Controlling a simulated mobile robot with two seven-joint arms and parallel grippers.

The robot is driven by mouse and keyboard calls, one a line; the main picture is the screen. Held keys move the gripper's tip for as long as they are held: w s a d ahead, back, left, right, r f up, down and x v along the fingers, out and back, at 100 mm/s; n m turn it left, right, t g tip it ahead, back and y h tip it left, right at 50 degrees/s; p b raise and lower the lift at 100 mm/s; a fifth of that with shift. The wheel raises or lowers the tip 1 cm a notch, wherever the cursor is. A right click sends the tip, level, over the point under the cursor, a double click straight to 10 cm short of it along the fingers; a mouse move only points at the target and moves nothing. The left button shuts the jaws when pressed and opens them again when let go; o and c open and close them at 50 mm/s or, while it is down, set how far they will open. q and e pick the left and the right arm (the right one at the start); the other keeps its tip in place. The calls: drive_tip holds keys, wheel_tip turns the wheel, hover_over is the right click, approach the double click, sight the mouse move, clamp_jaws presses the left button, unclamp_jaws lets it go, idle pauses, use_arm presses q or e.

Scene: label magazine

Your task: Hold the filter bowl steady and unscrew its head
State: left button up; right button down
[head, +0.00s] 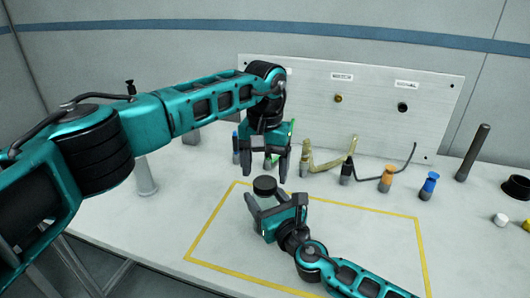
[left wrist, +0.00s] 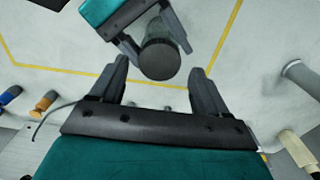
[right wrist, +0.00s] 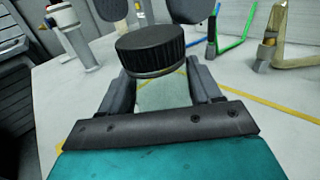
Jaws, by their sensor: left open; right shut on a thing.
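The filter bowl (head: 268,202) is a translucent, pale cylinder standing upright inside the yellow outline on the table. Its head (head: 265,185) is a black ribbed cap seated on top; it also shows in the left wrist view (left wrist: 159,56) and the right wrist view (right wrist: 150,47). My right gripper (head: 262,217) is shut around the bowl below the head, with a finger on each side (right wrist: 163,90). My left gripper (head: 263,172) is open and empty, pointing down above the head and apart from it. In the left wrist view the head lies just beyond the open fingertips (left wrist: 163,72).
A silver panel (head: 370,85) with fittings stands at the back. Along its foot are a beige bent pipe (head: 330,163), an orange-topped fitting (head: 386,178), a blue-topped fitting (head: 429,185) and a dark upright rod (head: 473,152). The outlined area's right part is largely clear.

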sight(265, 185)
use_arm(q)
drive_tip(key=shift+f, duration=1.35)
drive_tip(key=shift+c, duration=0.3)
